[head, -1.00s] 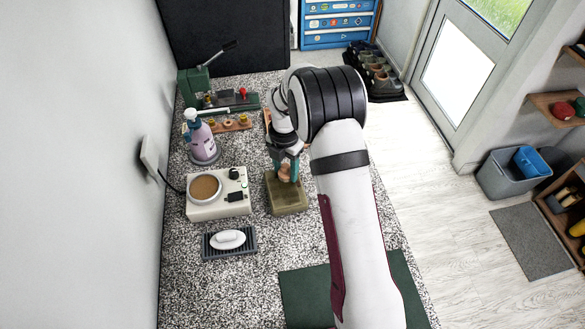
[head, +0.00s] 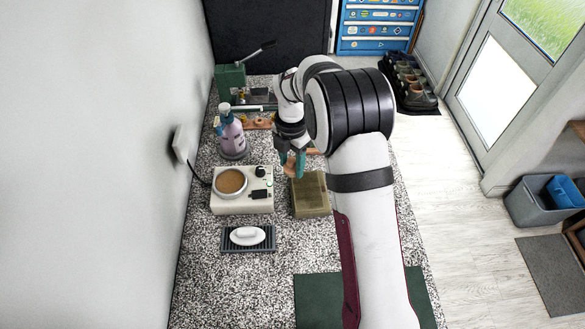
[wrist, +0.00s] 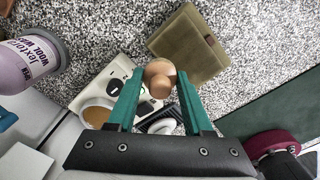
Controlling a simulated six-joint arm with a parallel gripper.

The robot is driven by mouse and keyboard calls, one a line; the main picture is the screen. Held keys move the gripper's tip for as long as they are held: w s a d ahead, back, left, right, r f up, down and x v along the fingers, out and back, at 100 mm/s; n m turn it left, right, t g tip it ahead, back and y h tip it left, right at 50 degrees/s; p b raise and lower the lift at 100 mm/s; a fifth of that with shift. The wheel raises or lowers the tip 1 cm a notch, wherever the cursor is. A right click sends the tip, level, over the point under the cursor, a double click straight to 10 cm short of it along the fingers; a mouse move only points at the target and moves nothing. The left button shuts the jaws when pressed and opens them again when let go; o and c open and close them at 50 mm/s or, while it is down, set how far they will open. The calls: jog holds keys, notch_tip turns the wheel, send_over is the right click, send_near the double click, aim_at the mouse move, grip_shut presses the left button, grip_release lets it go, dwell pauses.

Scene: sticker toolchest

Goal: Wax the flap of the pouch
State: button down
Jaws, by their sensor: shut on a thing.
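The pouch (head: 311,200) is an olive-green, flat, squarish piece lying on the speckled counter; in the wrist view it (wrist: 188,45) lies beyond the fingertips. My gripper (head: 293,168) has teal fingers and is shut on a wooden knob-shaped tool (wrist: 160,80). It holds the tool above the counter, near the pouch's upper left edge and apart from the pouch. The tool's working face is hidden. Left of the pouch is a cream warmer (head: 255,205) with a round pan of brown wax (head: 230,181), partly behind my finger in the wrist view.
A spray bottle (head: 232,137) stands behind the warmer. A white soap-like bar (head: 247,236) rests on a dark ridged dish (head: 267,245) in front. A green press (head: 230,78) stands at the back. A dark green mat (head: 320,300) lies nearer. A cord runs to the wall.

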jog(key=shift+r, duration=1.8)
